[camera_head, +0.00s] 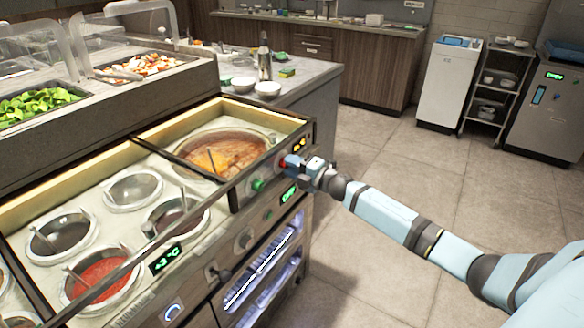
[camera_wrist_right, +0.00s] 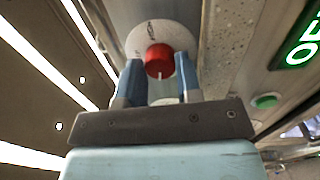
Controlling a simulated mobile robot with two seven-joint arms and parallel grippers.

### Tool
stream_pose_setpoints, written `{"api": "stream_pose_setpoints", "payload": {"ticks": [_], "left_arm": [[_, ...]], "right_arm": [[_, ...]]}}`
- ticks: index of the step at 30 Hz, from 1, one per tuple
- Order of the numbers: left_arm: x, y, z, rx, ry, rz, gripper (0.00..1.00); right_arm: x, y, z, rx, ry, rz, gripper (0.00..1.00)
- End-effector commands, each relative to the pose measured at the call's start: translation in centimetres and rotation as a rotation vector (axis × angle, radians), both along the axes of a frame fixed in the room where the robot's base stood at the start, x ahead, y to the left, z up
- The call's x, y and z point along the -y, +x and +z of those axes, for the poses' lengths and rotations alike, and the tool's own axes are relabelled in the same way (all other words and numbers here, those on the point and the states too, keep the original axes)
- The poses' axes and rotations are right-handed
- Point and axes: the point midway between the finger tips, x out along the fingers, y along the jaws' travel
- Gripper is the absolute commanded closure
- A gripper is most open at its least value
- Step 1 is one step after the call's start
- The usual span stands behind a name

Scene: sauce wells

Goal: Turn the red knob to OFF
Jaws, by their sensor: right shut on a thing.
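The red knob (camera_wrist_right: 158,61) sits on a round pale dial plate (camera_wrist_right: 148,33) on the front panel of the sauce counter. A short white mark shows on the knob's lower side. My right gripper (camera_wrist_right: 159,75) is shut on the knob, with one blue finger on each side. In the head view my right gripper (camera_head: 292,163) reaches the counter's front panel near its right end, and only a bit of red shows there. The lettering on the dial is too small and tilted to read. My left gripper is in neither view.
Sauce wells, one with red sauce (camera_head: 97,271), fill the counter top. White bowls (camera_head: 267,89) stand on the counter behind. The floor at right is clear.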

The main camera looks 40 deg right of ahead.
Motion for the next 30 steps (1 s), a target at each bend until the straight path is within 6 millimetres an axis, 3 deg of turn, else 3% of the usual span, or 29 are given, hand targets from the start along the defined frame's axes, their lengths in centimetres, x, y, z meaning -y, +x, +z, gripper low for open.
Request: {"api": "stream_pose_setpoints", "payload": {"ticks": [12,13,16,26,30], "left_arm": [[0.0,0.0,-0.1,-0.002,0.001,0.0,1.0],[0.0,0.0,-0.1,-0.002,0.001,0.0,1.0],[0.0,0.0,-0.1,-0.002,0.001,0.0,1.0],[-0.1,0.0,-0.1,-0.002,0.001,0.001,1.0],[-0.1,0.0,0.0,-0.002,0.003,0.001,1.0]], "right_arm": [[0.0,0.0,0.0,0.002,-0.009,0.001,0.92],[0.0,0.0,0.0,0.002,-0.009,0.001,0.66],[0.0,0.0,0.0,0.002,-0.009,0.001,0.43],[0.1,-0.2,0.0,0.002,-0.008,0.001,0.42],[0.6,-1.4,-0.2,0.0,-0.009,0.0,0.42]]}}
